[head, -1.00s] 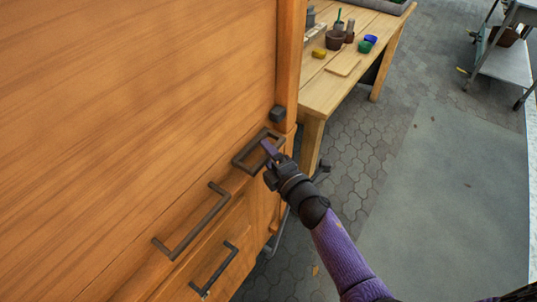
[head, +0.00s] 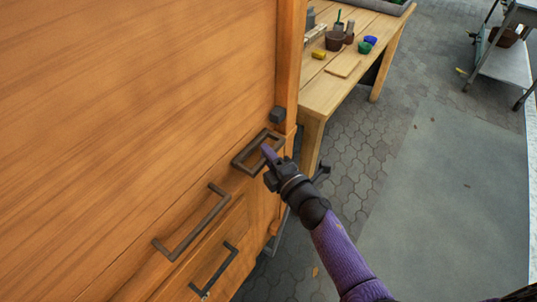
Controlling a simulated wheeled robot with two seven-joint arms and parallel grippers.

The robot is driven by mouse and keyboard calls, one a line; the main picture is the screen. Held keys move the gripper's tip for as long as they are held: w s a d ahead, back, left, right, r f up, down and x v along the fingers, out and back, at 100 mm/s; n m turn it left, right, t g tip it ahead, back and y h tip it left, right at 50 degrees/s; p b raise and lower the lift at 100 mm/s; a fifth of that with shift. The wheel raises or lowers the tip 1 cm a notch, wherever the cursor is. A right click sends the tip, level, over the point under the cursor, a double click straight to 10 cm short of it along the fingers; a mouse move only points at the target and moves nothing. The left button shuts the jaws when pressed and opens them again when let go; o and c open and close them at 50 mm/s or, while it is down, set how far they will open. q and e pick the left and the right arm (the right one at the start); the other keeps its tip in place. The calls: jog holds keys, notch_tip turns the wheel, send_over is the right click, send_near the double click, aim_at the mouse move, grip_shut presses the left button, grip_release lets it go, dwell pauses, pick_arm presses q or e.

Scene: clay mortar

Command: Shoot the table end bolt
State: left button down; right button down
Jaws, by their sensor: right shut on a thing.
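The bolt (head: 245,160) shows in the head view as a dark rectangular metal loop on the orange wooden panel (head: 130,110), near its right end. The fingertips partly cover the loop's right part. A small dark block (head: 279,114) sits on the upright post (head: 289,60) just above the loop. My left gripper is not in view.
Two dark bar handles, one on the panel's lower rail (head: 192,225) and one on a drawer (head: 213,270), lie below left. A wooden bench (head: 325,92) with pots and small tools stands behind. A metal trolley (head: 505,62) is far right. Paved floor (head: 440,190) is open at right.

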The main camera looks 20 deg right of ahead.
aim_at(283, 144)
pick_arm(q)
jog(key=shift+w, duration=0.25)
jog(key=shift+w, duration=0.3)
